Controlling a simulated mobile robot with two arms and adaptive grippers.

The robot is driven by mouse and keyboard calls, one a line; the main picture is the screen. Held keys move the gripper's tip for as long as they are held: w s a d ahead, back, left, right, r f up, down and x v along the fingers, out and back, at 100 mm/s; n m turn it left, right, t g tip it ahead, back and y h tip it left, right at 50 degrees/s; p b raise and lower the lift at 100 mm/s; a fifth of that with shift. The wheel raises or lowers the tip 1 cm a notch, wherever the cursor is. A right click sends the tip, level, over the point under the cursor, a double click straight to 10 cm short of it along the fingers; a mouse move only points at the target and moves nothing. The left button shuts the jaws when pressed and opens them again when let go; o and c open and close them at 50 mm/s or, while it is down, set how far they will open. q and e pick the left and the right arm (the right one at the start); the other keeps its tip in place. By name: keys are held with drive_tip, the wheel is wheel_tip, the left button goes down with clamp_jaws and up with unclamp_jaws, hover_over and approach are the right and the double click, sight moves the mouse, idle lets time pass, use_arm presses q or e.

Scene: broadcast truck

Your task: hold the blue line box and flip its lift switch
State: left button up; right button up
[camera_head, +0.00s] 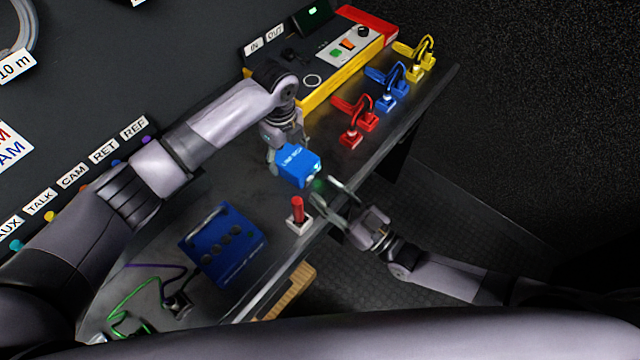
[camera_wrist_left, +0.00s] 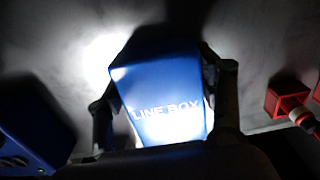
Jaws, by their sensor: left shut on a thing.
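The blue line box (camera_head: 297,165) is in the middle of the head view, over the counter near its front edge. My left gripper (camera_head: 283,150) is shut on it from behind. In the left wrist view the line box (camera_wrist_left: 160,95) sits between the two fingers, its LINE BOX lettering lit. A small green glow shows at the box's right end in the head view. My right gripper (camera_head: 341,204) is just right of and below the box, its fingers apart, with no object seen between them. I cannot make out the lift switch clearly.
A red stick on a white base (camera_head: 298,219) stands below the box. A dark blue box with knobs (camera_head: 222,245) is to the left. Red (camera_head: 354,121), blue (camera_head: 387,90) and yellow (camera_head: 415,62) connectors line the right side. A yellow-edged panel (camera_head: 340,60) is behind.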

use_arm(q)
drive_tip(key=shift+f, duration=0.1)
use_arm(e)
drive_tip(key=v, duration=0.9)
drive_tip(key=shift+d, duration=0.15)
drive_tip(key=shift+s, duration=0.1)
use_arm(q)
drive_tip(key=o, duration=1.5)
wheel_tip(320, 180, up, 12)
